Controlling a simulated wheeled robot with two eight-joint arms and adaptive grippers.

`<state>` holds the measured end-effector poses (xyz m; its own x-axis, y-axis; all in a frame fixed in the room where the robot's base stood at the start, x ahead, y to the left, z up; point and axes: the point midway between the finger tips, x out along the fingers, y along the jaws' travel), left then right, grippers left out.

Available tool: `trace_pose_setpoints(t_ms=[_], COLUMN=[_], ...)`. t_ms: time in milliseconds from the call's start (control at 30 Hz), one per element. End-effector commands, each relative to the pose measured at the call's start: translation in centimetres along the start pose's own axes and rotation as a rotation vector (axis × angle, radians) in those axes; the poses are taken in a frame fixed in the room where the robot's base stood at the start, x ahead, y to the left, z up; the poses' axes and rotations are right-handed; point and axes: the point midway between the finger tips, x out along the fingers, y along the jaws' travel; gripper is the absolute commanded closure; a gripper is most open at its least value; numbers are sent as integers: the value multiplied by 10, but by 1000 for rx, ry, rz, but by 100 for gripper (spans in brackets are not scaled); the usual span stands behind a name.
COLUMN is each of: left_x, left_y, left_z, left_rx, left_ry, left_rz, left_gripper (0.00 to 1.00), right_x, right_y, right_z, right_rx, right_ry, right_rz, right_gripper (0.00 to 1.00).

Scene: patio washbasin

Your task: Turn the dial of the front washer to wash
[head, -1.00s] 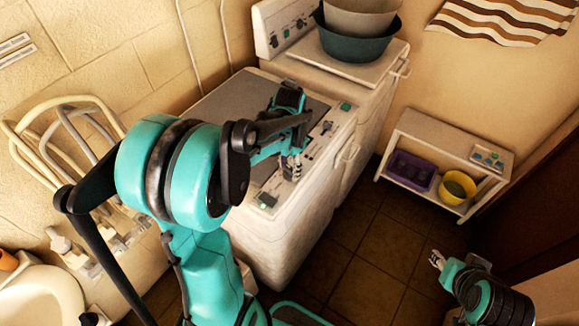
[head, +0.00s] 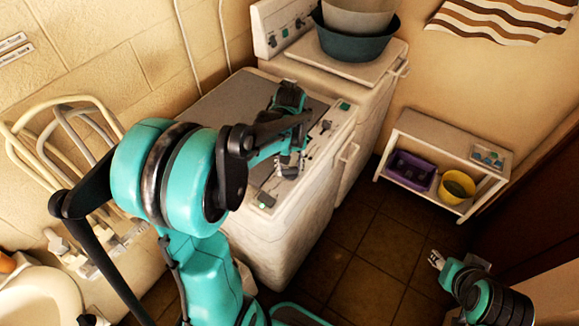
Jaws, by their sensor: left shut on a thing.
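The front washer (head: 262,243) is a white box with a grey lid and a light control strip along its front top edge. My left gripper (head: 288,168) points down onto the middle of that strip. It is shut on a dial there; the dial itself is mostly hidden by the fingers, so its setting cannot be read. Another dark dial (head: 326,125) shows farther back on the strip, and green parts sit at both ends. My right gripper (head: 437,259) is at lower right over the floor, far from the washer; its fingertips look apart.
A second white machine (head: 375,72) stands behind, bearing stacked basins (head: 355,42). A low white shelf (head: 440,135) at right holds a purple crate (head: 411,170) and a yellow bucket (head: 457,187). A sink (head: 40,298) is at lower left. Tiled floor (head: 350,265) between is clear.

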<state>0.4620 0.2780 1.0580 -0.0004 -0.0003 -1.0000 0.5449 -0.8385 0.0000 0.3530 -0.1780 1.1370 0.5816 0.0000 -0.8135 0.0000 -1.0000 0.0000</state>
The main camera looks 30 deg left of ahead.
Motion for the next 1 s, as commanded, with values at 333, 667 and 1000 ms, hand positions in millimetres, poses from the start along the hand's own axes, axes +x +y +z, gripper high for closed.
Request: trace_pose_setpoints(t_ms=[333, 667, 1000], left_x=[0, 0, 0], left_y=[1, 2, 3], left_z=[-1, -2, -2], left_rx=[-325, -586, -729], left_ry=[2, 2, 2], left_rz=[0, 0, 1], left_gripper=[88, 88, 88], right_x=[1, 2, 2], right_y=[0, 0, 0], right_z=[1, 1, 1], right_rx=[0, 0, 0], right_ry=[0, 0, 0], right_rz=[0, 0, 0], right_gripper=[60, 60, 60])
